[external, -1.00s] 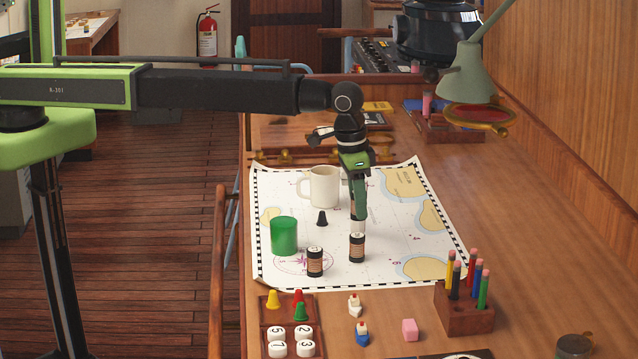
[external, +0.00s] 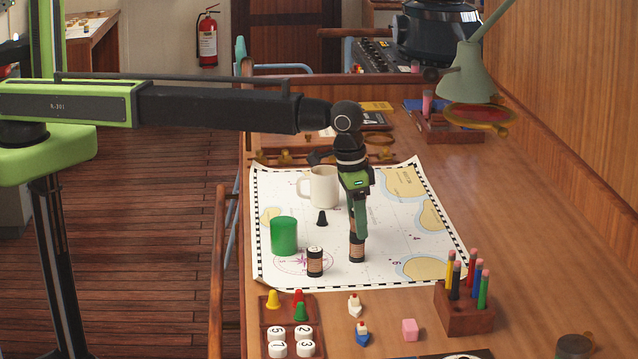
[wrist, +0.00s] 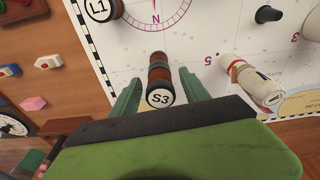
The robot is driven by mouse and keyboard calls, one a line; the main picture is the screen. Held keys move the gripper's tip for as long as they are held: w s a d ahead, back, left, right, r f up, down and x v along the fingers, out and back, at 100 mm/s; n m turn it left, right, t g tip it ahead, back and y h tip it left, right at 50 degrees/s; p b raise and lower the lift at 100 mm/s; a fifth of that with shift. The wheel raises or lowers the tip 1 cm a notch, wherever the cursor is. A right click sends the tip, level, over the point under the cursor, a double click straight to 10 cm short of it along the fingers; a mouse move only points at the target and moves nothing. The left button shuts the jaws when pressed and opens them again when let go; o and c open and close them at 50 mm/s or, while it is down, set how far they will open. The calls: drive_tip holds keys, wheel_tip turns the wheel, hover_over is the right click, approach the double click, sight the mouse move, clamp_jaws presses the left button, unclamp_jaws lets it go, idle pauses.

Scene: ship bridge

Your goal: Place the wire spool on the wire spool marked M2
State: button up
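The wire spool marked S3 (wrist: 160,97) is dark-ended with a brown middle and a white top label. It stands upright between the fingers of my gripper (wrist: 161,72). In the wrist view, narrow gaps show on both sides of it, so the gripper looks slightly open around it. A second spool (external: 357,249) stands below it on the chart, and the two appear stacked; the lower spool's label is hidden. Another spool (external: 315,262), marked L1 in the wrist view (wrist: 98,9), stands apart to the left. My gripper also shows in the external view (external: 359,233).
A green cup (external: 284,236), a cream mug (external: 324,187) and a small black cone (external: 322,218) stand left of my gripper on the chart (external: 410,245). A wooden pencil block (external: 464,312) is at front right. The chart right of the spools is clear.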

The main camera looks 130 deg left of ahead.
drive_tip(key=shift+r, duration=0.1)
drive_tip(key=r+p, duration=0.8)
drive_tip(key=s+d+r+p, duration=0.1)
drive_tip(key=r+p, duration=0.3)
drive_tip(key=shift+r, duration=0.15)
drive_tip(key=s+d+m, duration=0.3)
drive_tip(key=s+d, duration=0.6)
drive_tip(key=d, duration=0.3)
drive_tip(key=s+d+m, duration=0.3)
drive_tip(key=s+d, duration=0.6)
drive_tip(key=d, duration=0.4)
drive_tip(key=s+d+m+h, duration=0.1)
drive_tip(key=s+d+m, duration=0.3)
drive_tip(key=s+d, duration=0.5)
drive_tip(key=d, duration=0.4)
drive_tip(key=shift+s+f+g, duration=0.2)
drive_tip(key=shift+s+g, duration=0.1)
drive_tip(key=shift+g, duration=0.1)
